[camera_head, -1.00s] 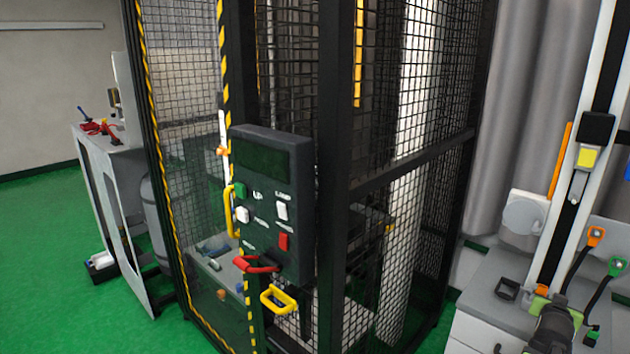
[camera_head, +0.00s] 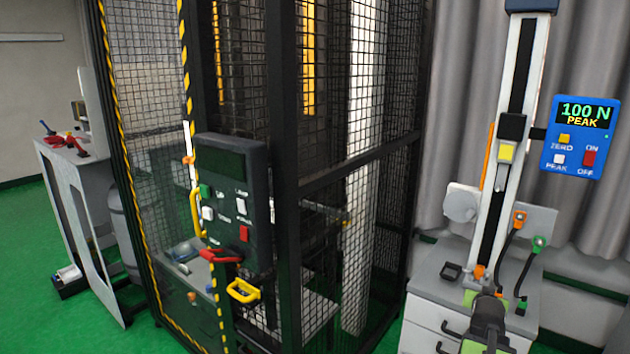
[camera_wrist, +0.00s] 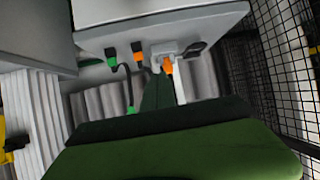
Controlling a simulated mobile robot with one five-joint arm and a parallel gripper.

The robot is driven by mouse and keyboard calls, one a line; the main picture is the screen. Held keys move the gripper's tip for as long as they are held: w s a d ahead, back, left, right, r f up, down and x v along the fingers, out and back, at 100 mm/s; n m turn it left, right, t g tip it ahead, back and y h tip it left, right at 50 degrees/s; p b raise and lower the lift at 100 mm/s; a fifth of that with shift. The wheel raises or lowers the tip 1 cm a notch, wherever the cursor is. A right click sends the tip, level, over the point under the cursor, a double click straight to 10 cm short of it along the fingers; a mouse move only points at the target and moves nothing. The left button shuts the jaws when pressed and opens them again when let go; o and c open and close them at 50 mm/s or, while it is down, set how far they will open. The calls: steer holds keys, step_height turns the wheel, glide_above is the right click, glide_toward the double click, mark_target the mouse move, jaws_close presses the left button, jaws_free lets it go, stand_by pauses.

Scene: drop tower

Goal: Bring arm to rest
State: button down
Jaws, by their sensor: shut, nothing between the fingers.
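My gripper (camera_wrist: 158,88) shows in the wrist view as a narrow dark green shape, shut and empty, with a broad green and black part of my arm across the lower picture. In the head view, the green and dark end of my arm (camera_head: 487,322) is at the bottom right, in front of the grey cabinet. I cannot make out the fingertips there. Nothing is seen held.
A tall mesh cage (camera_head: 398,170) with a control panel (camera_head: 232,190) fills the middle. A test stand (camera_head: 497,190) with a blue display reading 100 N PEAK (camera_head: 578,138) stands on the cabinet (camera_head: 425,283). Open green floor (camera_head: 30,235) lies at left.

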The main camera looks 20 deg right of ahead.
steer(key=w+a+f+n+g+y+p, duration=0.1)
steer(key=w+a+n+y+p, duration=0.35)
steer(key=a, duration=0.95)
steer(key=w+a+f+n+g+y+p, duration=0.1)
steer(key=w+a+f+y, duration=0.1)
steer(key=w+a, duration=0.95)
steer(key=s+a+n+g+y+p, duration=0.1)
steer(key=s+a, duration=0.4)
steer(key=a, duration=1.1)
steer(key=s+a+r+n+g+y+p, duration=0.1)
steer(key=s+a+n+g+y+p, duration=0.1)
steer(key=a, duration=1.4)
steer(key=s+n+g+p, duration=0.1)
steer(key=s+g, duration=0.1)
steer(key=s, duration=0.1)
steer(key=shift+a+n+g, duration=0.2)
steer(key=shift+n+g, duration=0.1)
steer(key=shift+n, duration=0.05)
